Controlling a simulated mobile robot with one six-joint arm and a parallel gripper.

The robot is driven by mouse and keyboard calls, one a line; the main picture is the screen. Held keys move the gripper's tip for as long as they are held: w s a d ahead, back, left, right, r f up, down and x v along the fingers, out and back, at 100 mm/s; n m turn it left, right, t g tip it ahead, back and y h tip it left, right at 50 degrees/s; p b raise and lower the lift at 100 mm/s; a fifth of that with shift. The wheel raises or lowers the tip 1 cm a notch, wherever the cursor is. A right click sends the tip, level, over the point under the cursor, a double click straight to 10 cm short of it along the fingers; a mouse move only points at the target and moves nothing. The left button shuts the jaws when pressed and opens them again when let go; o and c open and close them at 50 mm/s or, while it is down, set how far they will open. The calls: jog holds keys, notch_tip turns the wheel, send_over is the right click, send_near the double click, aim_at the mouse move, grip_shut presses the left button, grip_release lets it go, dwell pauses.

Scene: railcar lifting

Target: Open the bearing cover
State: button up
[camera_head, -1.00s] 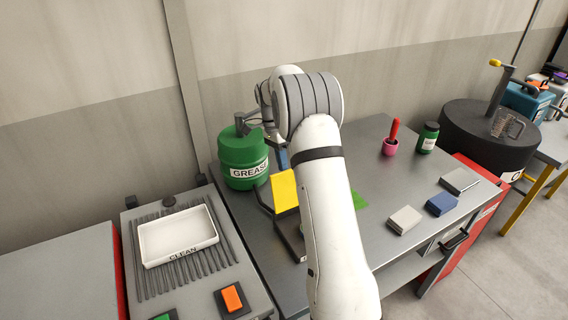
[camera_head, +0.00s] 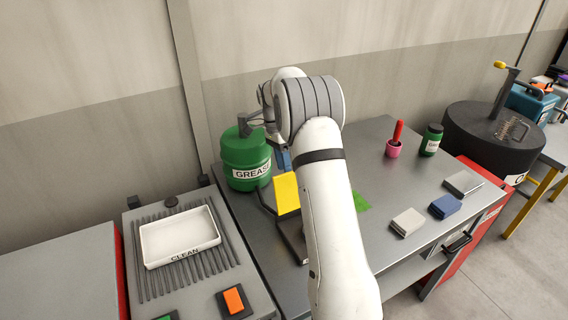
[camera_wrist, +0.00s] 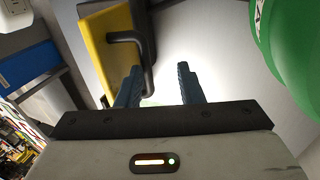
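The bearing cover is a yellow plate (camera_head: 286,194) standing steeply tilted above a dark base (camera_head: 293,238) on the metal bench, partly hidden by my arm. In the wrist view the yellow cover (camera_wrist: 103,45) is at upper left, with a black bar handle (camera_wrist: 137,39) along it. My gripper (camera_wrist: 158,84) is open, with two blue fingers apart. The left finger is close to the handle's lower end; I cannot tell whether it touches. In the head view the blue fingers (camera_head: 283,161) show just above the cover's top edge.
A green grease can (camera_head: 245,160) stands close left of the cover and also shows in the wrist view (camera_wrist: 298,45). A white tray (camera_head: 180,237) is at left.

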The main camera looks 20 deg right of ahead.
jog(key=shift+s+d+f+g, duration=0.15)
jog(key=shift+s+f, duration=0.2)
jog(key=shift+f, duration=0.5)
jog(key=shift+s+a+f+g, duration=0.15)
jog(key=shift+s+f, duration=0.15)
jog(key=shift+f, duration=0.5)
jog(key=b+v, duration=0.1)
jog(key=v, duration=1)
jog(key=shift+s+r, duration=0.25)
jog(key=shift+d, duration=0.1)
